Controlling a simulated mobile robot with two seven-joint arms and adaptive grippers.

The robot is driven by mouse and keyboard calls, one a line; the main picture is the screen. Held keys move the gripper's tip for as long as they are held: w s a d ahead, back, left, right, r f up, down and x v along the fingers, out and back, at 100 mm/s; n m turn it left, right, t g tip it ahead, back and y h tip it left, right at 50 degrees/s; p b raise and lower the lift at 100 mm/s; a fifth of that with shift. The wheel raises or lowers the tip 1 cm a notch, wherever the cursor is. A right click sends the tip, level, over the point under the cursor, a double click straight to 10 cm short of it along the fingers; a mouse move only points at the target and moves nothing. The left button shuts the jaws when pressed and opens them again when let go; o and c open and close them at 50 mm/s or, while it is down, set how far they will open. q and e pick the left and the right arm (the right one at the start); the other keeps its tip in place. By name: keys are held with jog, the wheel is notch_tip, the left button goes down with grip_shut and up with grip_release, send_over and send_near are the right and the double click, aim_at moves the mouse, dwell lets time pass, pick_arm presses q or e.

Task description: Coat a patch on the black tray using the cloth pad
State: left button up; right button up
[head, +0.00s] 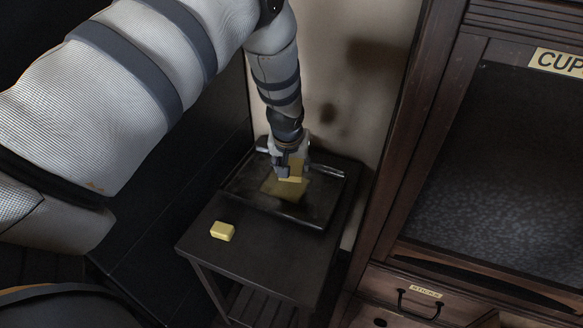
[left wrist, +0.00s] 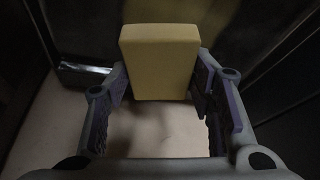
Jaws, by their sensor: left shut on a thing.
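My left gripper (head: 291,166) reaches down over the black tray (head: 308,214), which lies on the small dark table. It is shut on a yellow pad (head: 295,171). In the left wrist view the pad (left wrist: 160,62) stands as a thick yellow block between the two fingers (left wrist: 160,98). In the head view the pad's lower edge is close over the tray; I cannot tell whether it touches. A dull yellow patch (head: 284,190) shows on the tray floor just below the pad. My right gripper is not in view.
A pale yellow block (head: 222,231) lies on the small dark table (head: 262,257), in front of the tray. A wooden cabinet (head: 395,180) with a "CUP" label and a drawer (head: 418,296) stands close on the right. A clay wall (head: 345,75) is behind.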

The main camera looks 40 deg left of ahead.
aim_at(293, 160)
pick_arm(q)
notch_tip(293, 160, up, 2)
jog(key=shift+r+p, duration=0.4)
jog(key=shift+r, duration=0.5)
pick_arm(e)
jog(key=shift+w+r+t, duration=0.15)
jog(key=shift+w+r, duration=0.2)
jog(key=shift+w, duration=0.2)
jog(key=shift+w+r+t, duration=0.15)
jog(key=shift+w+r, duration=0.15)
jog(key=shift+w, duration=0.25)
